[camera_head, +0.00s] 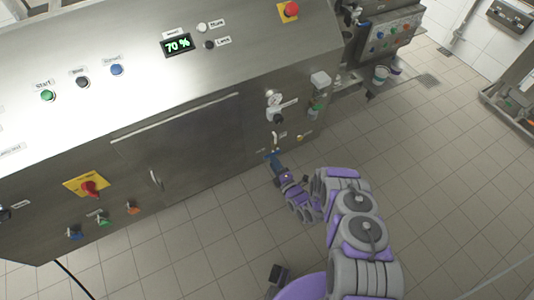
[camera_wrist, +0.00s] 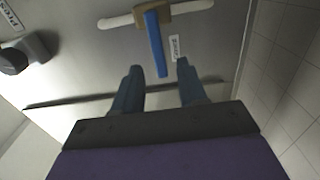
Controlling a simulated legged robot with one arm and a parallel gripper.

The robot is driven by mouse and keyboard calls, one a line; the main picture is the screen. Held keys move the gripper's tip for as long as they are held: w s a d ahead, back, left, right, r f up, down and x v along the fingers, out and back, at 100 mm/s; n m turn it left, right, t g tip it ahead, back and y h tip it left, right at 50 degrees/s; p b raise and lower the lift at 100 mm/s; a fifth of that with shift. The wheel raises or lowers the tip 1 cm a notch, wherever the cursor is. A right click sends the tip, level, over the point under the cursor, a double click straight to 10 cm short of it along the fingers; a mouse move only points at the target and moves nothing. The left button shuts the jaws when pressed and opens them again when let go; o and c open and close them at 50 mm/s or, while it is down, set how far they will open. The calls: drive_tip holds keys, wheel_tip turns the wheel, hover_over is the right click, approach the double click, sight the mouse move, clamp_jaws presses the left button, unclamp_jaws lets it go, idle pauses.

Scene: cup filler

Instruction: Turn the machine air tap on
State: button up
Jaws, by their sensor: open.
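In the wrist view the air tap has a brass body (camera_wrist: 150,14) on a whitish pipe (camera_wrist: 117,22) and a long blue lever (camera_wrist: 155,45). The lever points down the picture, toward my gripper. My gripper (camera_wrist: 159,67) is open, with one blue-grey finger on each side of the lever's free end. I cannot tell whether either finger touches it. In the head view my gripper (camera_head: 271,157) is close to the lower right of the machine's front panel, and the tap's lever is largely hidden there.
A small label (camera_wrist: 174,47) is beside the lever. A black knob (camera_wrist: 15,60) sticks out at the left in the wrist view. In the head view a pressure gauge (camera_head: 274,98) is above the tap area. Tiled floor (camera_head: 410,170) to the right is clear.

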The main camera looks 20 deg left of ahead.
sight(272, 154)
drive_tip(key=b+x, duration=0.1)
drive_tip(key=x, duration=0.6)
clamp_jaws()
idle(0.3)
drive_tip(key=shift+f, duration=0.1)
